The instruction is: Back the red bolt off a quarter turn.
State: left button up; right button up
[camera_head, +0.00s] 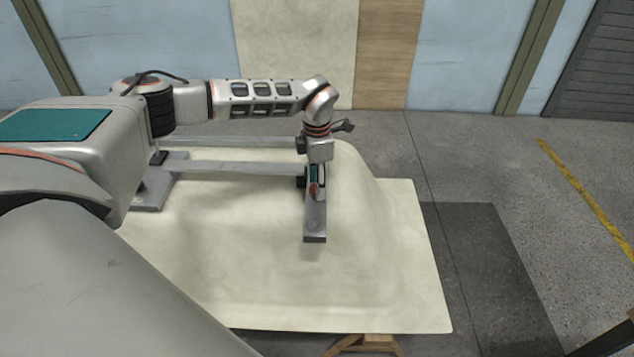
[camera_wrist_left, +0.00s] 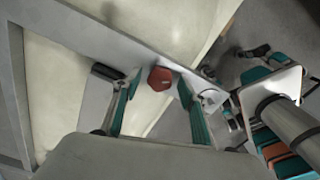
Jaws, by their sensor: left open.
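The red bolt (camera_wrist_left: 160,79) has a hexagonal head and sits on a flat grey metal bar (camera_wrist_left: 95,35) in the left wrist view. A bit of its red also shows in the head view (camera_head: 313,190), on the bar (camera_head: 315,225) end that lies over the shell. My left gripper (camera_wrist_left: 159,88) is open, with one teal-lined finger on each side of the bolt head. Gaps show between both fingers and the bolt. In the head view the left gripper (camera_head: 318,178) points down at the bar and partly hides the bolt. My right gripper is not in view.
The bar belongs to a grey frame (camera_head: 235,167) over a cream bathtub shell (camera_head: 380,285), upside down with a wide flat rim. A wooden trestle (camera_head: 365,343) shows below the rim. Clear floor (camera_head: 500,170) with a yellow line lies to the right.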

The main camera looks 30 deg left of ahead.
pick_arm(q)
jog(key=c, duration=1.1)
